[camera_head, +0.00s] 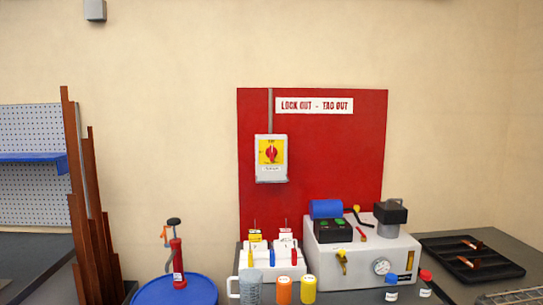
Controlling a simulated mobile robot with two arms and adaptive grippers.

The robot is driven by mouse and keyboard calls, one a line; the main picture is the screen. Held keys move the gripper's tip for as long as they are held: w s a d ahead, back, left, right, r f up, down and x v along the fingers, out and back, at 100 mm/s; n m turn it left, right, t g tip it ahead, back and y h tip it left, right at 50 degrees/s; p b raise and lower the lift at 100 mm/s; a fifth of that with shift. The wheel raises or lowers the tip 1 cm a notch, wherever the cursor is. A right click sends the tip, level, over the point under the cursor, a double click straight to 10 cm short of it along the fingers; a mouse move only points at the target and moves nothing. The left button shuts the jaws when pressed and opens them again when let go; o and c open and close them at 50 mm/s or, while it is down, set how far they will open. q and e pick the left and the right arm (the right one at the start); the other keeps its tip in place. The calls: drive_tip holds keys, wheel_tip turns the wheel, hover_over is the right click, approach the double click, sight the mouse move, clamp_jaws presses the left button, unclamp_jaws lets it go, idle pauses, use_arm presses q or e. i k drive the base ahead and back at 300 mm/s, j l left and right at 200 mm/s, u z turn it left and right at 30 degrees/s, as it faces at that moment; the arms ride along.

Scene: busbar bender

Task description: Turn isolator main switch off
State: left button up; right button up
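The isolator main switch (271,152) is a red rotary knob on a yellow plate. It sits on a grey-white box (271,174) mounted on the red lockout board (340,160). The knob's grip looks roughly upright, but its exact marking is too small to read. Neither of my grippers is in the view.
Below the board stands a grey machine (350,258) with a gauge and a blue cylinder. To its left are a white block with padlocks and tags (271,262), a clear jug (251,288) and small bottles. A blue drum (175,291) carries a red pump. The wall around the board is clear.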

sight(270, 152)
drive_tip(key=i+j+z, duration=0.2)
drive_tip(key=i+j, duration=0.3)
drive_tip(key=i+j+z, duration=0.2)
drive_tip(key=i+j, duration=0.25)
drive_tip(key=j, duration=0.25)
